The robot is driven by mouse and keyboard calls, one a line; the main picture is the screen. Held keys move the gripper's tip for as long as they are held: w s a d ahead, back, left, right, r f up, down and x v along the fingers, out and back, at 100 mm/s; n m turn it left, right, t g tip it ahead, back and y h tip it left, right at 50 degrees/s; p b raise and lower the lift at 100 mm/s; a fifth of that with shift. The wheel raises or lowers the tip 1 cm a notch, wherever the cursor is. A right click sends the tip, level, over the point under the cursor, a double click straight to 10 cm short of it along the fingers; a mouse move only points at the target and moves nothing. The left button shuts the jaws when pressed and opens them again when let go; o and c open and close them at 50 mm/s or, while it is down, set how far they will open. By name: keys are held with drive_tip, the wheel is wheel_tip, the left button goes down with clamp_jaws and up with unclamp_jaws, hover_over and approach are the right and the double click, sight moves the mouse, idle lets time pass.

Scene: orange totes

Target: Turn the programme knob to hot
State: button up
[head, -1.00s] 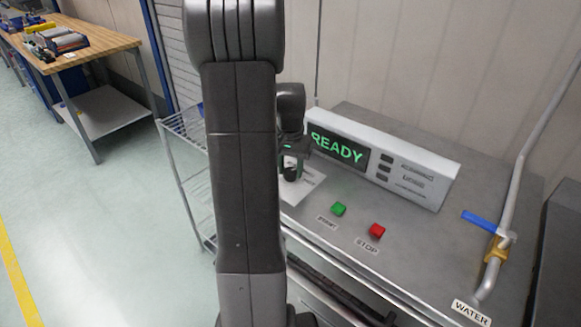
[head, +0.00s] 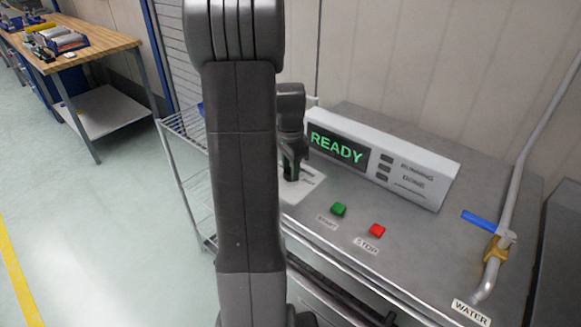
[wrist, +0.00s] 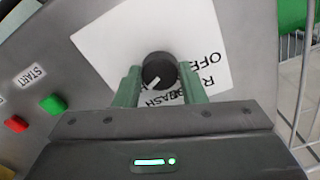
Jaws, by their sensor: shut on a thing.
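The programme knob (wrist: 158,71) is round and black with a white pointer line. It sits on a white label plate (wrist: 112,40) printed with OFF and partly covered words, one seeming to read WASH. In the wrist view the pointer points down and left, towards lettering partly hidden by the knob and fingers. I cannot make out the word hot. My gripper (wrist: 160,80) is shut on the knob, with one green finger on each side. In the head view my gripper (head: 291,168) stands upright over the plate and hides the knob.
A sloped display box (head: 385,160) reading READY stands behind. A green START button (head: 338,209) and a red STOP button (head: 377,230) lie to the right. A pipe with a blue-handled valve (head: 482,220) rises at far right. A wire rack (head: 185,125) stands at left.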

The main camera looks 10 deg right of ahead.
drive_tip(key=shift+r, duration=0.1)
idle(0.3)
drive_tip(key=o, duration=1)
wheel_tip(320, 180, up, 14)
drive_tip(key=shift+f, duration=0.2)
wheel_tip(320, 180, down, 14)
drive_tip(key=shift+r, duration=0.1)
idle(0.5)
